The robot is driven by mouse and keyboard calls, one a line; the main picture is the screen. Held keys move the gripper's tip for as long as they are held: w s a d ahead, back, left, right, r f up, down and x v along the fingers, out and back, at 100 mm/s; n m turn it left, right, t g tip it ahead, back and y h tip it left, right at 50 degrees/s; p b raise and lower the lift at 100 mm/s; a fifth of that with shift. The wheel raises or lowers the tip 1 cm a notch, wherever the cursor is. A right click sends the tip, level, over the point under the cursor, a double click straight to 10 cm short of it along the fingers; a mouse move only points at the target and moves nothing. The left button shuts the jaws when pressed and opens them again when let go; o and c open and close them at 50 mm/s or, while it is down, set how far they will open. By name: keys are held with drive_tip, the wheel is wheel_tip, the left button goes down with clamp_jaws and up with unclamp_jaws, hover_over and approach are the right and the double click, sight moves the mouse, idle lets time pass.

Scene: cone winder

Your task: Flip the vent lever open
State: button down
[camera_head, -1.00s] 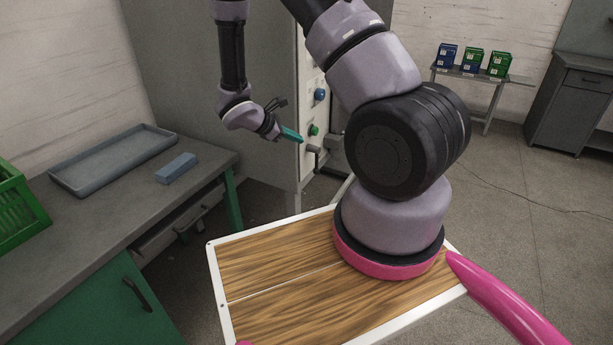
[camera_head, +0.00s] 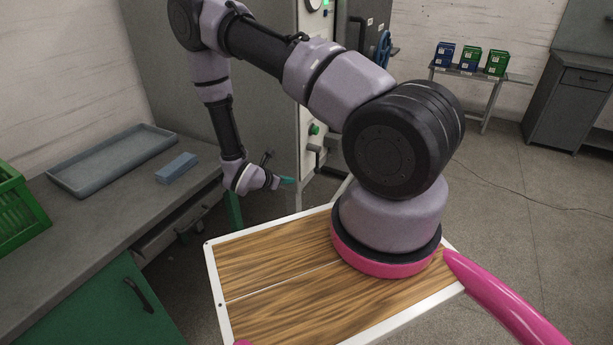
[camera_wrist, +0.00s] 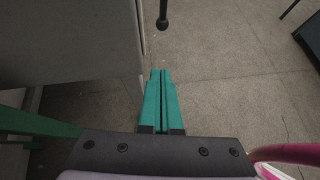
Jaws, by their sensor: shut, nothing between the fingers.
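The machine cabinet's pale front panel (camera_head: 306,118) carries a green knob (camera_head: 314,129) and, below it, a small grey fitting (camera_head: 314,149). I cannot tell for sure which part is the vent lever. In the wrist view a black rod with a rounded end (camera_wrist: 162,22) hangs into the top of the picture, ahead of my fingertips and apart from them; it may be the lever. My gripper (camera_head: 291,181) is below the panel's knobs, in front of the cabinet. Its teal fingers (camera_wrist: 162,73) are together and empty.
At left stands a grey bench with a shallow tray (camera_head: 112,160), a blue-grey block (camera_head: 177,168) and a green crate (camera_head: 18,212). Small bins (camera_head: 471,61) stand on a far shelf. A blue handwheel (camera_head: 384,48) is beside the cabinet. Floor below my gripper looks clear.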

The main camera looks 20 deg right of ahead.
sight(315, 170)
drive_tip(key=d+r+x, duration=0.1)
drive_tip(key=r+x, duration=0.1)
drive_tip(key=x, duration=1)
drive_tip(key=shift+w+d, duration=0.45)
drive_tip(key=shift+d, duration=0.1)
drive_tip(key=shift+w+d+f+m+t+h, duration=0.1)
drive_tip(key=shift+w+d+f+t+h, duration=0.1)
drive_tip(key=shift+w+d+t+h, duration=0.55)
drive_tip(key=shift+w+d+f+m+t+h, duration=0.1)
drive_tip(key=shift+w+d+f+t+h, duration=0.15)
drive_tip(key=shift+d+h, duration=0.5)
drive_tip(key=shift+w+d+f+m+t+h, duration=0.15)
drive_tip(key=shift+w+d+t+h, duration=0.4)
drive_tip(key=shift+h, duration=0.45)
drive_tip(key=shift+a, duration=0.2)
